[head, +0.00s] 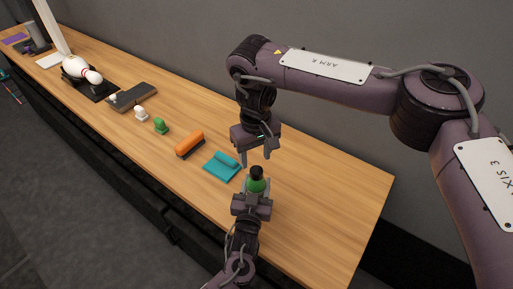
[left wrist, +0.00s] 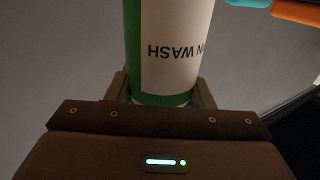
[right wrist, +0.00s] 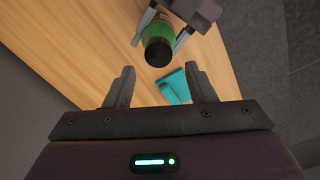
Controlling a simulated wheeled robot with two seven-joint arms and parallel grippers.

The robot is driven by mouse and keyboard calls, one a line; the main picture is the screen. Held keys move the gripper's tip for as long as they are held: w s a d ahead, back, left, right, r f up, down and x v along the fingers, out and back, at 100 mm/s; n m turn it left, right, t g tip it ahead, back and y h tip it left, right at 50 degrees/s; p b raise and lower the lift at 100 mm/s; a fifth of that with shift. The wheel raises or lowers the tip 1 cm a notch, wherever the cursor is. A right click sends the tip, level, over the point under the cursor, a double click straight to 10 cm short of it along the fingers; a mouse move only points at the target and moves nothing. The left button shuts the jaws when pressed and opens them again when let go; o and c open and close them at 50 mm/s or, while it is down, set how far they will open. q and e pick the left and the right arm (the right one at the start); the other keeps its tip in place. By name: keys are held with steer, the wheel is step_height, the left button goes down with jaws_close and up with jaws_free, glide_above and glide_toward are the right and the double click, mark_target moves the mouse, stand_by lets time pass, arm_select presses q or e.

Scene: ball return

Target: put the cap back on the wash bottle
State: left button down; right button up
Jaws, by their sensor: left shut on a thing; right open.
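The wash bottle (head: 256,186) is green with a black top and stands upright in my left gripper (head: 251,203), near the table's front edge. In the left wrist view the bottle (left wrist: 175,50) shows a white label reading "WASH" upside down, between the fingers. In the right wrist view its round black top (right wrist: 158,53) shows from above; I cannot tell whether this is a cap or a bare neck. No separate cap is seen. My right gripper (head: 254,156) is open and empty, fingers pointing down, just above and behind the bottle top.
The wooden table (head: 330,190) is clear at right.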

steer(key=n, duration=0.7)
steer(key=shift+r, duration=0.25)
steer(key=n, duration=0.4)
steer(key=shift+r, duration=0.15)
steer(key=n, duration=0.5)
steer(key=shift+r, duration=0.15)
steer(key=n, duration=0.4)
steer(key=shift+r, duration=0.15)
steer(key=n, duration=0.4)
steer(key=shift+r+n, duration=0.1)
steer(key=shift+n, duration=0.2)
steer(key=n, duration=0.6)
steer(key=shift+r+n, duration=0.2)
steer(key=shift+n, duration=0.1)
steer(key=n, duration=0.4)
steer(key=shift+r, duration=0.15)
steer(key=n, duration=0.6)
steer(key=shift+d+r, duration=0.15)
